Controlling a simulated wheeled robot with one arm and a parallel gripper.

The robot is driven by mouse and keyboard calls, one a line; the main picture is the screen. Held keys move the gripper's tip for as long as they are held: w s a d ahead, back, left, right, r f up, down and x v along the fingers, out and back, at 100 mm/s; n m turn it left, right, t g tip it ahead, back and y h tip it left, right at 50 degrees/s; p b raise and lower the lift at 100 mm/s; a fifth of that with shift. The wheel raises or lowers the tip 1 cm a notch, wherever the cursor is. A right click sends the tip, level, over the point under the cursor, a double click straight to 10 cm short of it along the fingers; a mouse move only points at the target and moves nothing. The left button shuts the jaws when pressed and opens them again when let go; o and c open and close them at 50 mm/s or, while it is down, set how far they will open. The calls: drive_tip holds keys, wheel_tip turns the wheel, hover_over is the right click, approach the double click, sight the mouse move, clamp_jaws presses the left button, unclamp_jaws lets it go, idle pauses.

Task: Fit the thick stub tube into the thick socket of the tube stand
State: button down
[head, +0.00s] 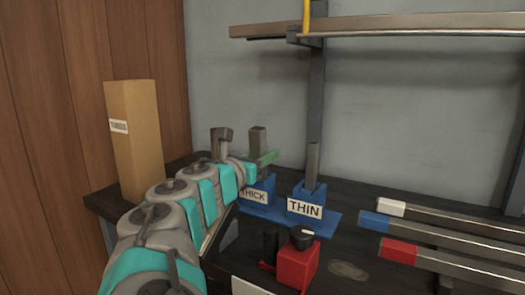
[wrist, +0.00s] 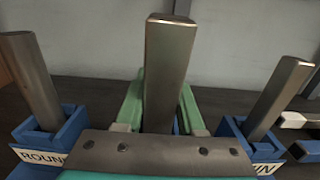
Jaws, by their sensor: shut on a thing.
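The thick stub tube (wrist: 168,75), a square grey metal tube, stands upright between the green fingers of my gripper (wrist: 162,108). In the head view the tube (head: 258,141) rises above my gripper (head: 260,160), over the THICK socket (head: 258,190) of the blue tube stand (head: 325,224). A bit of blue shows beside the tube in the wrist view. The tube's lower end is hidden, so I cannot tell whether it is inside the socket. A thinner tube (head: 313,162) stands in the THIN socket (head: 306,204).
In the wrist view, a tube (wrist: 30,80) stands in the ROUND socket (wrist: 45,140) at left. A cardboard box (head: 133,140) stands at the bench's left end. A red block with a black knob (head: 298,262) is in front. Bars with white, blue and red ends (head: 400,252) lie at right.

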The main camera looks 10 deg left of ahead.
sight(266, 134)
drive_tip(key=shift+w+a+f+p, duration=0.1)
drive_tip(key=shift+w+f+p, duration=0.3)
drive_tip(key=shift+p, duration=0.75)
drive_tip(key=shift+w+r+p, duration=0.15)
drive_tip(key=shift+r+p, duration=0.3)
drive_tip(key=shift+r, duration=2.25)
drive_tip(key=shift+d, duration=0.2)
drive_tip(key=shift+f+b, duration=0.45)
drive_tip(key=shift+f, duration=1.45)
drive_tip(key=shift+f, duration=0.2)
